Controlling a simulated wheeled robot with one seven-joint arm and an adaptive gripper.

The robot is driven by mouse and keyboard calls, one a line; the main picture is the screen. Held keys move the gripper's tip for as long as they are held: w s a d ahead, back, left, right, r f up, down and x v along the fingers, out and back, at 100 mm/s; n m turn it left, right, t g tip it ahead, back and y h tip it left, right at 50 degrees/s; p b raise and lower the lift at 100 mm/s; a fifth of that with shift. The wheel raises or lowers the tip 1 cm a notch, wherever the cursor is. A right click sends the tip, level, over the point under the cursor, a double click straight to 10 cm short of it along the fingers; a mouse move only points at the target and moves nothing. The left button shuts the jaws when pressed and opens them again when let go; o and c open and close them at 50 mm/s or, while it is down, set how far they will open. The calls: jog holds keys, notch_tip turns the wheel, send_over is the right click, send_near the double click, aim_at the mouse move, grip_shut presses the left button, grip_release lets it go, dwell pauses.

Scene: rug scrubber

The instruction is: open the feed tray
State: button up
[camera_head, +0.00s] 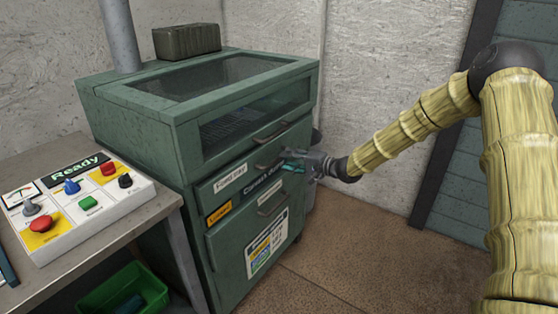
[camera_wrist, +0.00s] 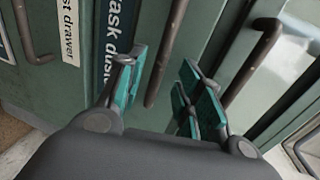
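The feed tray (camera_head: 205,189) is the narrow green drawer front with a white label on the upper front of the green machine. It looks shut, flush with the machine. Its dark bar handle (camera_head: 266,166) is partly behind my gripper (camera_head: 292,160) in the head view. In the wrist view, a dark bar handle (camera_wrist: 165,58) runs between the two teal fingers of my gripper (camera_wrist: 165,95). The fingers are spread, with gaps on both sides of the bar. I cannot tell how deep the bar sits between them.
The hood handle (camera_head: 270,130) is just above and also shows in the wrist view (camera_wrist: 254,62). The lower drawer handle (camera_head: 271,206) is below. A table with a control panel (camera_head: 135,202) reading "Ready" stands left; a green bin (camera_head: 92,298) is under it.

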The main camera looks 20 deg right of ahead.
aim_at(278, 158)
jog(key=shift+x, duration=2.55)
grip_shut()
